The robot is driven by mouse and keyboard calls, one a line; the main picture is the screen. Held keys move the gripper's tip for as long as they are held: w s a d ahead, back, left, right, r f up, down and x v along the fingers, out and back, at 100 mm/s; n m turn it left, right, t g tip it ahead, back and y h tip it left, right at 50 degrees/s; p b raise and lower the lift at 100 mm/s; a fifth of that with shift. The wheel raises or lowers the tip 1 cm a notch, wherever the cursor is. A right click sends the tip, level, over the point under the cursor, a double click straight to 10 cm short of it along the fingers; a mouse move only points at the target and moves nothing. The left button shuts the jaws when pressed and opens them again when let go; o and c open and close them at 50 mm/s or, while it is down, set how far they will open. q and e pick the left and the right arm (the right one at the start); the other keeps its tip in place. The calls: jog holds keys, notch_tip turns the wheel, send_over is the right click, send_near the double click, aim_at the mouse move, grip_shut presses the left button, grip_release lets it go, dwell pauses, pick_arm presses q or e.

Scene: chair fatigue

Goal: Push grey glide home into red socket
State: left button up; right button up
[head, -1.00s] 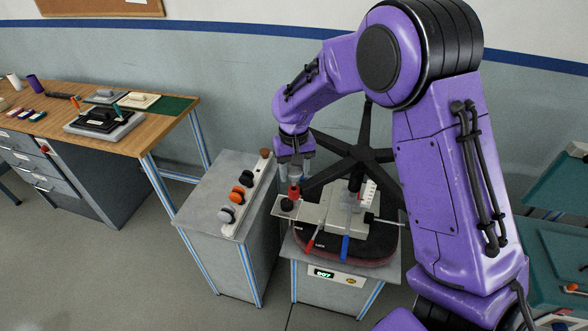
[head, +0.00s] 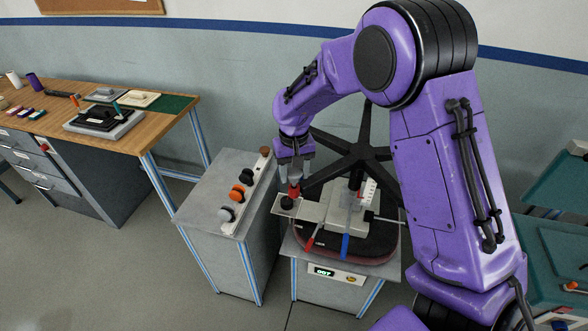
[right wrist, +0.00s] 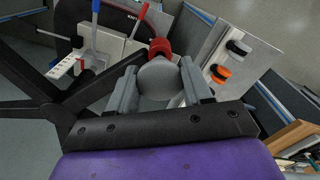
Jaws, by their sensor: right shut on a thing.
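My right gripper (head: 294,178) points down over the red socket (head: 294,191) at the left end of the fixture. In the right wrist view its two fingers (right wrist: 160,85) are shut on the round grey glide (right wrist: 158,80). The red socket (right wrist: 160,48) shows right beyond the glide, lined up with it. The glide overlaps the socket in this view, so I cannot tell how deep it sits. My left gripper is not in view.
A rack (head: 232,228) of grey, orange, black and brown glides lies on the grey cabinet to the left. The grey fixture (head: 335,215) has red (head: 313,240) and blue (head: 346,243) levers. A black five-legged chair base (head: 362,155) stands close right of the gripper.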

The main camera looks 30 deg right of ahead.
aim_at(294, 171)
jog(key=shift+f, duration=1.15)
jog(key=o, duration=1)
jog(key=shift+f, duration=0.1)
jog(key=shift+o, duration=0.2)
notch_tip(294, 171, up, 11)
jog(key=shift+f+b, duration=0.2)
jog(key=shift+b, duration=0.95)
jog(key=shift+f, duration=0.1)
